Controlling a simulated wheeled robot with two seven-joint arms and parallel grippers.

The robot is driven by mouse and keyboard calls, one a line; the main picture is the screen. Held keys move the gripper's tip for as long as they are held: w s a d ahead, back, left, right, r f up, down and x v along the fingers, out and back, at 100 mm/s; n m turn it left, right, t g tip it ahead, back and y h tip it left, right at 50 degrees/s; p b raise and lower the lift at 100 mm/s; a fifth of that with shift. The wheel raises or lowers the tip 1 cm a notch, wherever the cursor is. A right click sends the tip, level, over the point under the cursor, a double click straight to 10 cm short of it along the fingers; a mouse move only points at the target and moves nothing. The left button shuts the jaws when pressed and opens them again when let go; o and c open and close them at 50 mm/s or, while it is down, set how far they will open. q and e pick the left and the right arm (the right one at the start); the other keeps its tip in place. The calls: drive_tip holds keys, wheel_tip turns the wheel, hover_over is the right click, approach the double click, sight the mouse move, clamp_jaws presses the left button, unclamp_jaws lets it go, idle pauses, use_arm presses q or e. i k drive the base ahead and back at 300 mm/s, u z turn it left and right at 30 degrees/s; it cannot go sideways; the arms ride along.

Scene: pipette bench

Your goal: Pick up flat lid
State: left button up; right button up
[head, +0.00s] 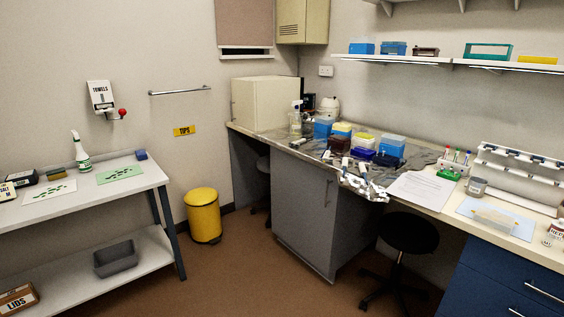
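I cannot single out a flat lid with certainty. A pale, flat, see-through piece (493,217) lies on a light blue mat (467,208) on the right bench; it could be a lid, but it is too small to tell. A brown box marked LIDS (17,300) sits on the lower shelf at the far left; its contents are not clear. Neither of my grippers shows in the head view.
A yellow bin (203,215) and a black stool (408,233) stand on the floor. Tip boxes and white pipette-like pieces (362,183) crowd the bench. The middle floor is clear.

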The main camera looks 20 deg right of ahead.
sight(504, 224)
drive_tip(key=z, duration=0.85)
drive_tip(key=i, duration=1.15)
drive_tip(key=z, duration=0.75)
